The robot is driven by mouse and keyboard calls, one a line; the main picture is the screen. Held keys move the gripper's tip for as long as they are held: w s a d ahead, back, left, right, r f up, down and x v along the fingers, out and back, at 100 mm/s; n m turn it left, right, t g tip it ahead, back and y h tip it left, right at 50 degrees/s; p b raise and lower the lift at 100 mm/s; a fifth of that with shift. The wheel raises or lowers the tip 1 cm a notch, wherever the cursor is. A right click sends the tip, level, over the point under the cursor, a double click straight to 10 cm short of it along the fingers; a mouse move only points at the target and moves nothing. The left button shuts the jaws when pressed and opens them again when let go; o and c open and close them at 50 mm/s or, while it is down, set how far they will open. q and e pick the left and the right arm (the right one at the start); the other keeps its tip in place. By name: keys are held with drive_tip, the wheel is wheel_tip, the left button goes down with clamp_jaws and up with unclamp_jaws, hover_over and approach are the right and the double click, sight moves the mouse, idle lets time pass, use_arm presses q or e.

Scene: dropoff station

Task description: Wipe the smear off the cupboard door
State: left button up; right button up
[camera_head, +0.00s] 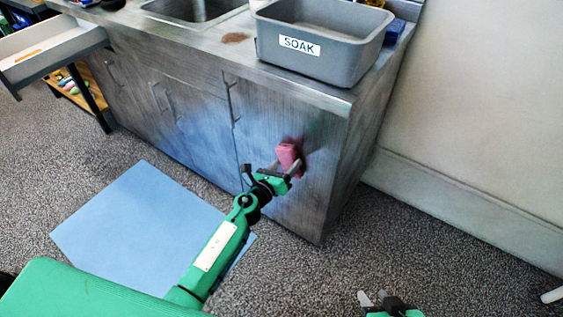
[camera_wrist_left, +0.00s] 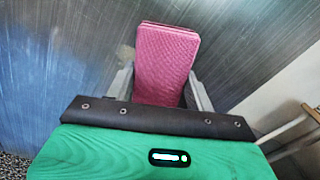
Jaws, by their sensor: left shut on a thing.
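My left gripper (camera_head: 282,167) is shut on a pink sponge (camera_head: 287,155) at the right-hand cupboard door (camera_head: 268,125). In the left wrist view the textured pink sponge (camera_wrist_left: 165,60) stands between the two grey fingers, its far end at or very near the metal door (camera_wrist_left: 70,60). I cannot tell if it presses on the door. A dark patch (camera_head: 300,148) shows beside the sponge in the head view; I cannot tell smear from shadow. A faint pale patch (camera_wrist_left: 124,54) is left of the sponge in the wrist view. My right gripper (camera_head: 374,298) is low at the bottom edge, fingers apart and empty.
A grey tub marked SOAK (camera_head: 320,62) stands on the counter, near a brown stain (camera_head: 235,38) and a sink (camera_head: 195,8). A drawer (camera_head: 50,50) is open at left. A blue mat (camera_head: 140,225) lies on the carpet. Floor at right is mostly clear.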

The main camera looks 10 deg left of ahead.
use_arm(q)
drive_tip(key=shift+s+d, duration=0.2)
drive_tip(key=shift+d, duration=0.4)
drive_tip(key=shift+s+d, duration=0.2)
drive_tip(key=shift+d, duration=0.4)
drive_tip(key=shift+w+a+r, duration=0.1)
drive_tip(key=shift+w+a, duration=0.15)
drive_tip(key=shift+a, duration=0.4)
drive_tip(key=shift+w+a, duration=0.3)
drive_tip(key=shift+a, duration=0.3)
drive_tip(key=shift+w+a+r, duration=0.1)
drive_tip(key=shift+w+a, duration=0.15)
drive_tip(key=shift+a, duration=0.4)
drive_tip(key=a, duration=0.2)
drive_tip(key=w+a+b, duration=0.1)
drive_tip(key=shift+w+a+f, duration=0.1)
drive_tip(key=shift+w+a, duration=0.05)
drive_tip(key=shift+a, duration=0.2)
drive_tip(key=v, duration=0.6)
drive_tip(key=shift+d, duration=0.2)
drive_tip(key=shift+f, duration=0.1)
